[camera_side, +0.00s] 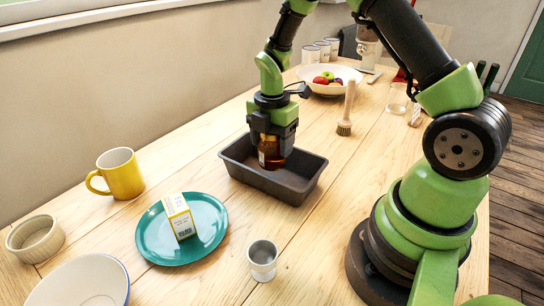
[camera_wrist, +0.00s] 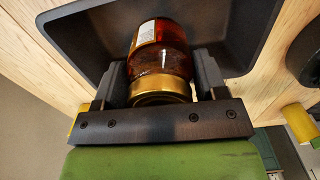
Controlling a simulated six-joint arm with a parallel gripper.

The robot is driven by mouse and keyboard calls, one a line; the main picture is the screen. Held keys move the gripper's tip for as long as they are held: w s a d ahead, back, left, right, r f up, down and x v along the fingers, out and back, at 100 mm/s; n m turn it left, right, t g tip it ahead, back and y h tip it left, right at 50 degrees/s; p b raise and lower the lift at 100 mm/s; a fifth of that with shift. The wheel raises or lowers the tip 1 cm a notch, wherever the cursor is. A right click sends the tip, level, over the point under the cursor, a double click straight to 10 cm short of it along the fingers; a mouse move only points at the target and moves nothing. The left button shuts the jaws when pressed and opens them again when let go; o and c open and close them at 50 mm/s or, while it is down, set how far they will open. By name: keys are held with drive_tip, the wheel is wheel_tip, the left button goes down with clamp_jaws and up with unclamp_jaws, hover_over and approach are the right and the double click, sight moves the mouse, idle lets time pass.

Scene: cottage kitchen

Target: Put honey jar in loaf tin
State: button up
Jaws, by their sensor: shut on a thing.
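The honey jar (camera_side: 270,150) is amber with a pale label. In the wrist view the jar (camera_wrist: 162,58) shows its gold lid between the fingers. My gripper (camera_side: 272,135) is shut on the jar near its lid, pointing down. The dark grey loaf tin (camera_side: 297,190) stands on the table under the gripper, and its inside also shows in the wrist view (camera_wrist: 90,40).
A yellow mug (camera_side: 122,175), a teal plate (camera_side: 155,240) with a small carton (camera_side: 179,216), and a white cup (camera_side: 262,260) stand nearby. A brush (camera_side: 346,115) and a fruit bowl (camera_side: 345,72) are behind the tin. Bare wood surrounds the tin.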

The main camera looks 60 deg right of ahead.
sight(272, 157)
drive_tip(key=shift+f, duration=2.2)
drive_tip(key=o, duration=1.2)
drive_tip(key=shift+f, duration=0.15)
